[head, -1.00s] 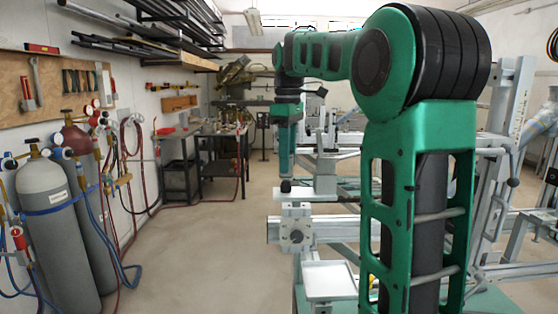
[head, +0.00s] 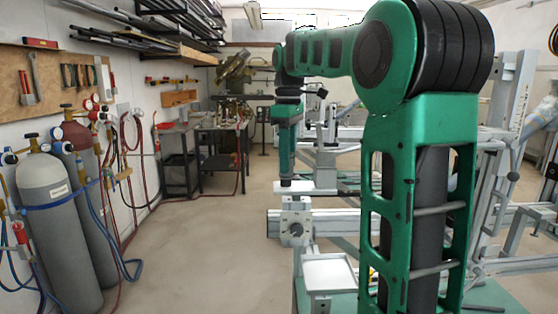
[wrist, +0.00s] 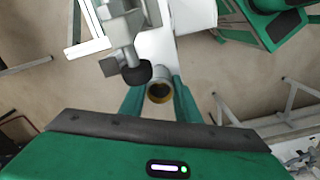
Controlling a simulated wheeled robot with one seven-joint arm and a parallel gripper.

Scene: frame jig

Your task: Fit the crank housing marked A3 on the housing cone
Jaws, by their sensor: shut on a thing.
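My gripper (wrist: 160,98) is shut on a short grey tube-like part with a yellowish rim, which I take to be the crank housing (wrist: 160,91). Its open end faces the wrist camera, and no A3 mark is legible. In the head view my gripper (head: 287,178) points down over the left end of the pale frame jig (head: 345,222). A dark tip shows beneath the fingers, just above or against the jig's top; I cannot tell which. In the wrist view a black knob (wrist: 137,74) on the jig sits close to the left of the housing. I cannot make out the housing cone.
A white tray (head: 330,272) stands low at the front of the jig. Gas cylinders (head: 60,220) with hoses stand along the left wall. A dark workbench (head: 222,150) is at the back. The floor (head: 215,245) between them is clear.

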